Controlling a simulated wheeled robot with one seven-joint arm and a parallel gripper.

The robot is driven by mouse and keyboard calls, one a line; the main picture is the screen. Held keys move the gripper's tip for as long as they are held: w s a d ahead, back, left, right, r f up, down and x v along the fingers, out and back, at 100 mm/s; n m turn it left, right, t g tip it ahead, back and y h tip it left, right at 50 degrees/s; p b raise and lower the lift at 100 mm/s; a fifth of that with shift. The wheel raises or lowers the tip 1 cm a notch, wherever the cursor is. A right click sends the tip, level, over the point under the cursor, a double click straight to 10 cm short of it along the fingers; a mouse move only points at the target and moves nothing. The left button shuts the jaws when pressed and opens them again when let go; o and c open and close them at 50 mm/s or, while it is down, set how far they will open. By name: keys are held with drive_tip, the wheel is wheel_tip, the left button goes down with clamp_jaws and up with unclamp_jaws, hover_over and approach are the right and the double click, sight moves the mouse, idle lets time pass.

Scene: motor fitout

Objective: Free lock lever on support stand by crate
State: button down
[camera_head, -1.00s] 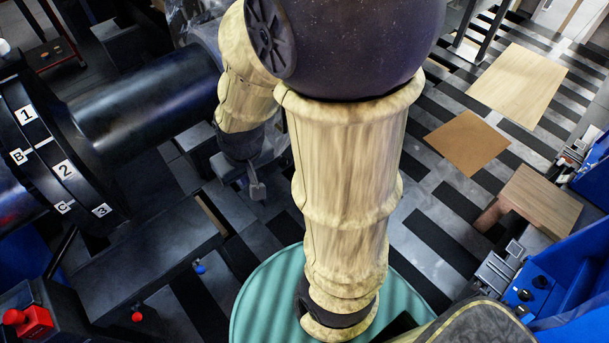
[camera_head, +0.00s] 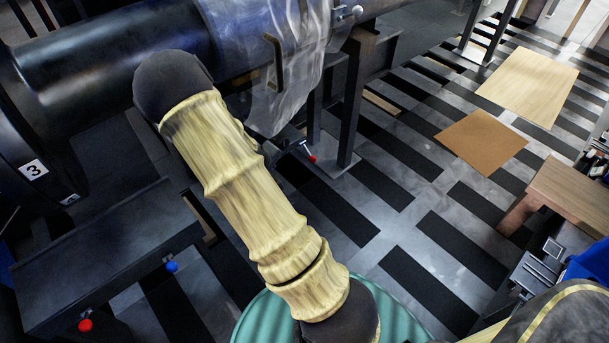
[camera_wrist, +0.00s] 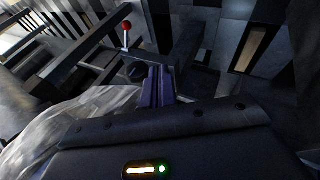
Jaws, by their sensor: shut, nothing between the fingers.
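A small lock lever with a red knob (camera_head: 311,158) sits low by a dark support stand (camera_head: 350,95), below the plastic-wrapped end of the large dark cylinder. In the wrist view a red-knobbed lever (camera_wrist: 126,30) stands up from a dark beam, just beyond and left of my fingertips. My gripper (camera_wrist: 158,78) is shut and empty, apart from the lever. In the head view my gripper is hidden behind my arm. I cannot pick out a crate for certain.
Clear plastic sheeting (camera_head: 285,70) hangs from the dark cylinder (camera_head: 110,55) and shows close by in the wrist view (camera_wrist: 75,125). Nearer levers have a blue knob (camera_head: 172,267) and a red knob (camera_head: 85,325).

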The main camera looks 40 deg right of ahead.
sight(308, 152)
drive_tip(key=w+d+f+n+t+h+b, duration=0.1)
drive_tip(key=w+d+f+n+h+b, duration=0.1)
drive_tip(key=f+b, duration=0.4)
drive_tip(key=w+d+f+n+t+h+b, duration=0.2)
drive_tip(key=d+f+b, duration=0.3)
drive_tip(key=f, duration=0.3)
drive_tip(key=w+d+f+n+t+h+b, duration=0.1)
drive_tip(key=w+d+f+n+h+b, duration=0.2)
drive_tip(key=f+b, duration=0.4)
drive_tip(key=shift+w+d+f+n+t, duration=0.3)
drive_tip(key=shift+w+d+n+t, duration=0.1)
drive_tip(key=shift+w+d+n, duration=0.4)
drive_tip(key=b+x, duration=0.5)
drive_tip(key=x, duration=0.5)
drive_tip(key=s, duration=0.1)
drive_tip(key=s+r, duration=0.1)
drive_tip(key=s+d+b, duration=0.1)
drive_tip(key=shift+s+r, duration=0.2)
drive_tip(key=shift+s, duration=0.1)
